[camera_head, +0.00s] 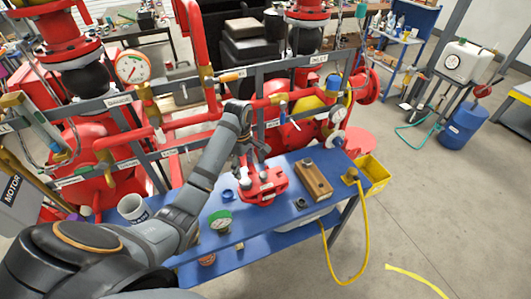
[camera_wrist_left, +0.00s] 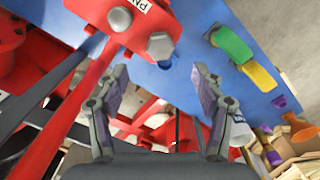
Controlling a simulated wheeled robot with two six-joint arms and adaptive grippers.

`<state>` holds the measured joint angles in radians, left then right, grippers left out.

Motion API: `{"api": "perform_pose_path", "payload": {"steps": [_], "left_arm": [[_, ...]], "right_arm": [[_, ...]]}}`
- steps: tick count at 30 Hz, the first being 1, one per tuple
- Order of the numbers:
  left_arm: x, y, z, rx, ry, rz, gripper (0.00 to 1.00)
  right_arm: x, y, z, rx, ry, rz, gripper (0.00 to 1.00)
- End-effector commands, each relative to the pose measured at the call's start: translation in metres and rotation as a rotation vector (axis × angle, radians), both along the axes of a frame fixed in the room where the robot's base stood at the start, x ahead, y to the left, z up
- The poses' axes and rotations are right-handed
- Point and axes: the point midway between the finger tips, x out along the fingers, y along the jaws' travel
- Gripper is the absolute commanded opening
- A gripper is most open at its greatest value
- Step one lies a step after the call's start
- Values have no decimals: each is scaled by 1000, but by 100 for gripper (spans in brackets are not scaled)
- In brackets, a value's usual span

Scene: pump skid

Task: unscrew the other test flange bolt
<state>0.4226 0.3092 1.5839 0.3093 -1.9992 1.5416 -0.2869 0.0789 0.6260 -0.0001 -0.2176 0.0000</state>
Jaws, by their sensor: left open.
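The red test flange (camera_head: 263,185) lies on the blue bench (camera_head: 262,225). In the left wrist view its red body (camera_wrist_left: 138,20) shows at the top with two grey hex bolt heads: one bolt (camera_wrist_left: 160,46) nearer the jaws and another bolt (camera_wrist_left: 119,18) further up left. My left gripper (camera_head: 250,150) is above and just behind the flange in the head view. In the wrist view the left gripper (camera_wrist_left: 158,75) is open and empty, its fingertips apart on either side below the nearer bolt head. I cannot tell whether they touch anything. My right gripper is not in view.
A brown block with holes (camera_head: 312,180) lies right of the flange. A green-faced gauge (camera_head: 220,221), blue ring (camera_head: 228,194) and white cup (camera_head: 132,208) are on the bench to the left. Red pipework (camera_head: 195,80) stands behind. A yellow bin (camera_head: 375,173) and hose (camera_head: 357,250) are at right.

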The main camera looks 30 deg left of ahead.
Motion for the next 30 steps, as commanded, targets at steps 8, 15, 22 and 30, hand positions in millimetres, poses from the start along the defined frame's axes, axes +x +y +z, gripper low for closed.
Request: {"api": "perform_pose_path", "payload": {"steps": [8, 15, 22, 30], "left_arm": [[0, 2, 0, -2, 7, 48, 68], [0, 2, -32, -2, 6, 47, 68], [0, 2, -78, -2, 6, 46, 68], [0, 2, -101, -2, 5, 45, 68]], "right_arm": [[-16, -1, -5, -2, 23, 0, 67], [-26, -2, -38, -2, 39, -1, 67], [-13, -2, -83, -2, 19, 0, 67], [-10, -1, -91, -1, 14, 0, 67]]}}
